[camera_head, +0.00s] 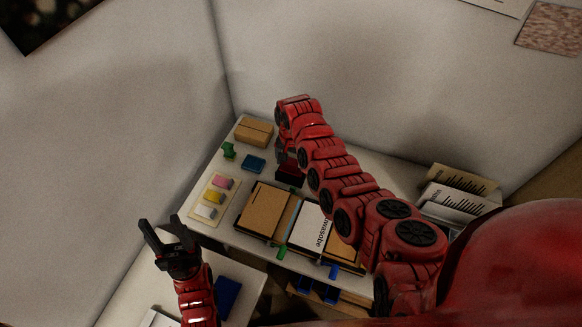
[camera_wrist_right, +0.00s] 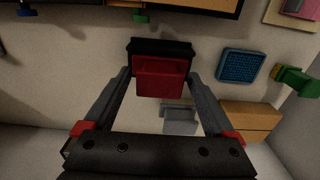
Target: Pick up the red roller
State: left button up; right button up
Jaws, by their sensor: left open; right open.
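A red block-like thing with a dark base, which looks to be the red roller (camera_wrist_right: 160,76), stands on the desk in the right wrist view. It also shows as a dark red shape in the head view (camera_head: 290,172), partly hidden by my right arm. My right gripper (camera_wrist_right: 158,88) is open, with its fingers pointing toward the roller and their tips near its two sides. I cannot tell whether they touch it. My left gripper (camera_head: 161,229) is open and empty, at the lower left, away from the roller.
A blue pad (camera_head: 253,163), a green object (camera_head: 229,150) and a cardboard box (camera_head: 254,131) stand near the roller. A tray (camera_head: 194,216) with coloured blocks lies left. A brown binder (camera_head: 264,210) and a white binder (camera_head: 309,228) lie in front. Walls close the back.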

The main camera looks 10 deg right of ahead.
jog(key=shift+f, duration=0.35)
jog(key=c, duration=1.3)
jog(key=shift+r, duration=0.1)
jog(key=shift+r+b, duration=0.4)
jog(key=shift+r, duration=0.6)
notch_tip(320, 180, up, 4)
jog(key=shift+w+r+b, duration=0.1)
jog(key=shift+r+b, duration=0.15)
jog(key=shift+b, duration=0.8)
notch_tip(320, 180, up, 3)
jog(key=shift+f+p, duration=0.15)
jog(key=shift+p, duration=0.35)
jog(key=shift+r, duration=0.35)
